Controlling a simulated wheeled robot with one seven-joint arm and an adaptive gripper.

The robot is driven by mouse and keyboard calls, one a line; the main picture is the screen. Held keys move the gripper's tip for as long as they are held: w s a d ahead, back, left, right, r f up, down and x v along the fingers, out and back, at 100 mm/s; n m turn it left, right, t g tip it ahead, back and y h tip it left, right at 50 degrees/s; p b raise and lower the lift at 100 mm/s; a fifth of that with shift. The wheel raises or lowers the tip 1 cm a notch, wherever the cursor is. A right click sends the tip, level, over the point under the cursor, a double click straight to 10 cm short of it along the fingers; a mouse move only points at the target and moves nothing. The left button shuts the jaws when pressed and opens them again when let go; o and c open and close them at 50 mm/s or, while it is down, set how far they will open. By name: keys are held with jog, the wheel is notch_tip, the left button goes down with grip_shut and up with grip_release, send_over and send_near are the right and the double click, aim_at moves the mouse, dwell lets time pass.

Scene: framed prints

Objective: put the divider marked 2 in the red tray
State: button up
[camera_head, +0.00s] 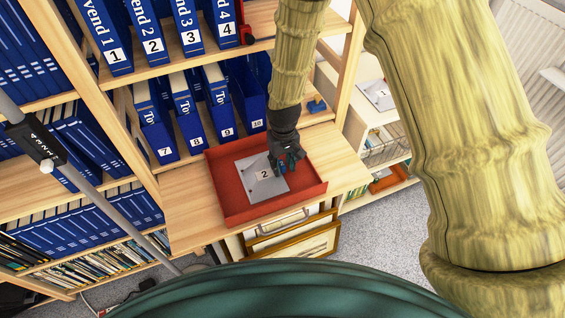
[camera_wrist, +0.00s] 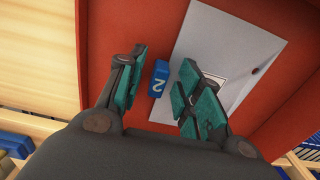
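The red tray (camera_head: 226,190) sits on the wooden shelf top. The grey divider (camera_head: 254,185) marked 2 lies in it; the wrist view shows its sheet (camera_wrist: 207,42) on the red floor (camera_wrist: 120,25). A blue tab (camera_wrist: 158,78) marked 2 is at the divider's edge. My gripper (camera_head: 286,162) is low over the tray's right part. In the wrist view its two fingers (camera_wrist: 163,68) are apart, one on each side of the blue tab, with small gaps visible. One finger hides part of the label on the sheet.
Blue numbered binders (camera_head: 185,112) stand on shelves behind and left of the tray. Another grey divider (camera_head: 379,94) marked 1 lies on a white unit at the right. Framed prints (camera_head: 290,240) lean below the front edge. A small blue piece (camera_head: 317,105) lies behind the tray.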

jog(key=shift+r, duration=0.15)
notch_tip(320, 180, up, 12)
jog(key=b, duration=0.2)
dwell(0.5)
dwell(0.4)
